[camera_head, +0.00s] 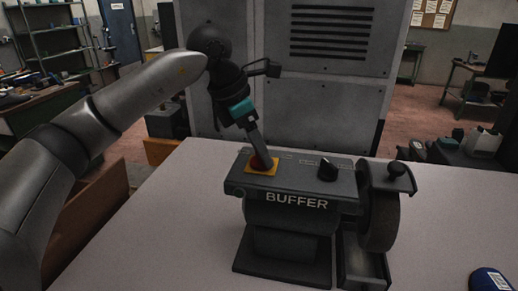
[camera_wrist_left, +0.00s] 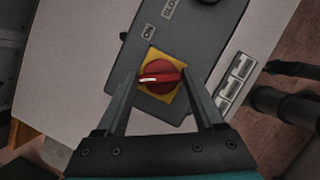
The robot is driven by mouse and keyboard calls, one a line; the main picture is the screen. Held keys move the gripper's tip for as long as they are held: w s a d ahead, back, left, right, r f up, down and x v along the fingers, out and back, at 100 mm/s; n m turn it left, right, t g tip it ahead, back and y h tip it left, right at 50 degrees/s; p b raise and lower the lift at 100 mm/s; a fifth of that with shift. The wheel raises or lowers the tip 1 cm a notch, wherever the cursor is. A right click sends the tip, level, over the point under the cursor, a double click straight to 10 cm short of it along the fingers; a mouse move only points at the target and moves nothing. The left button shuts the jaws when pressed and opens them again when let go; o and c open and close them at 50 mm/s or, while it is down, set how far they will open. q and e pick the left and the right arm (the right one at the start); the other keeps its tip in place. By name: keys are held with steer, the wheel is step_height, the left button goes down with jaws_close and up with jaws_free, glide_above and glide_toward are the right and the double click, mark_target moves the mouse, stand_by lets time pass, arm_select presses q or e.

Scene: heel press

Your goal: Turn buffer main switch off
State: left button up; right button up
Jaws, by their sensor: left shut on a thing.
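The buffer (camera_head: 300,222) is a dark grey machine on the table, with "BUFFER" on its front. Its main switch is a red rotary knob (camera_wrist_left: 160,77) on a yellow square plate (camera_head: 262,169) at the left of the top panel. In the wrist view the knob's white mark points left, and an "ON" label (camera_wrist_left: 149,32) is printed above the plate. My left gripper (camera_head: 262,159) reaches down onto the switch and is shut on the red knob, one finger on each side. In the head view the fingers hide most of the knob. My right gripper is not in view.
A black knob (camera_head: 328,169) sits on the same panel, right of the switch. The buffing wheel (camera_head: 381,218) is at the machine's right end. A dark blue object (camera_head: 490,280) lies at the table's lower right. The table (camera_head: 170,225) is clear left of the buffer. A grey cabinet (camera_head: 330,100) stands behind.

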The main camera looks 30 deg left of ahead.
arm_select(q)
steer(key=shift+n+t+y, duration=0.3)
steer(key=shift+n+y, duration=0.1)
steer(key=shift+n, duration=0.9)
steer(key=o, duration=1.4)
steer(key=shift+b, duration=0.3)
steer(key=v, duration=1.5)
steer(key=shift+d+r, duration=0.15)
steer(key=shift+r, duration=0.05)
